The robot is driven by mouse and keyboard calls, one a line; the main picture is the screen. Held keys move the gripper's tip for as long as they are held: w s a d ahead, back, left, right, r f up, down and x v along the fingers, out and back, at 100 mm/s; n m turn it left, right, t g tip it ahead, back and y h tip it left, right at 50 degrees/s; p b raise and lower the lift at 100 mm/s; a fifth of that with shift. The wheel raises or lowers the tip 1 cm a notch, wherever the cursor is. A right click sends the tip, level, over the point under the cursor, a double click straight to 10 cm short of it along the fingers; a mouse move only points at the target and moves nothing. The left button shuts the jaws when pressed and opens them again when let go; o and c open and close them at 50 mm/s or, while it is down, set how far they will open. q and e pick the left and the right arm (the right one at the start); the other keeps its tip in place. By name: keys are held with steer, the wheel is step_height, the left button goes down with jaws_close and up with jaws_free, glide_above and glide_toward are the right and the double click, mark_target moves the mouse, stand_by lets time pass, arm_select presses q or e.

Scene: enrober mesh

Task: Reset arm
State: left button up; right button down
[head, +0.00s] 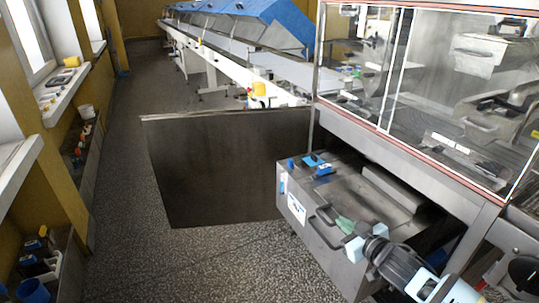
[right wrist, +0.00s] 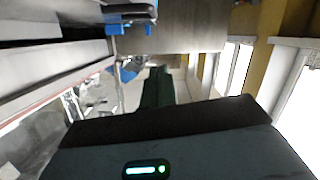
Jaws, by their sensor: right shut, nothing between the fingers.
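My right arm comes in from the lower right of the head view. Its right gripper (head: 347,228) has greenish fingertips and is shut and empty. It is over the front part of a low steel box (head: 345,185), close to the box's dark handle (head: 322,217). I cannot tell whether the fingertips touch the lid. In the right wrist view the dark green fingers (right wrist: 158,88) are together with nothing between them. My left gripper is not in view.
A glass-walled machine (head: 450,95) stands above and behind the box. Small blue parts (head: 318,165) sit on the lid. A dark upright panel (head: 215,165) stands left of the box. A conveyor line (head: 225,60) runs behind. The speckled floor at left is clear; shelves line the left wall.

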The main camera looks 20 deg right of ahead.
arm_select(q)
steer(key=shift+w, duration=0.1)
